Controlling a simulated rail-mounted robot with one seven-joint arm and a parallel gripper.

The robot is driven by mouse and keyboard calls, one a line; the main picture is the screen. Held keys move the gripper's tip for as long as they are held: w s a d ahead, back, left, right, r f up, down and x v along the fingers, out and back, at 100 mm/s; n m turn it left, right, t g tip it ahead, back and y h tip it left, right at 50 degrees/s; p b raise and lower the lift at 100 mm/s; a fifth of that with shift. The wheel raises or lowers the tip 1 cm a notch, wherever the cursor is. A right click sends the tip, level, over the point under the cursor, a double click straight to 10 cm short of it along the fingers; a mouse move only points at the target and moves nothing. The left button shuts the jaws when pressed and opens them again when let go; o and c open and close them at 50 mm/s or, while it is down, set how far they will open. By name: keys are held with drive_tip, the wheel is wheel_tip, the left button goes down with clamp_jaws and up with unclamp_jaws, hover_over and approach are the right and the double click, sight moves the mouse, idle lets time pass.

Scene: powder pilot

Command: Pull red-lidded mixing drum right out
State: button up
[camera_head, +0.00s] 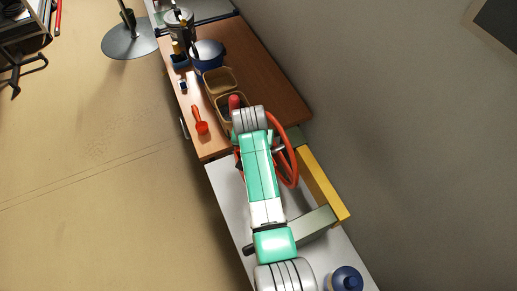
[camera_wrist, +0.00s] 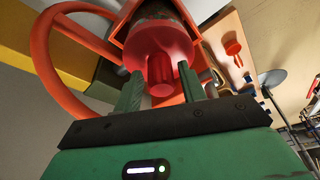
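The red-lidded mixing drum (camera_wrist: 158,42) shows in the wrist view, lid towards me, inside an orange frame (camera_wrist: 188,12). Its lid has a red knob (camera_wrist: 160,75) that sticks out towards my gripper. My gripper (camera_wrist: 160,92) has its two green fingers apart, one on each side of the knob. I see no clear grip on the knob; whether either finger touches it I cannot tell. In the head view my arm hides most of the drum and the gripper.
An orange hoop (camera_head: 293,169) curves beside my arm, near a yellow beam (camera_head: 323,184). A grey wall stands on the right; the left floor is open.

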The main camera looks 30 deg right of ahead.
clamp_jaws()
drive_tip(key=shift+r+p, duration=0.85)
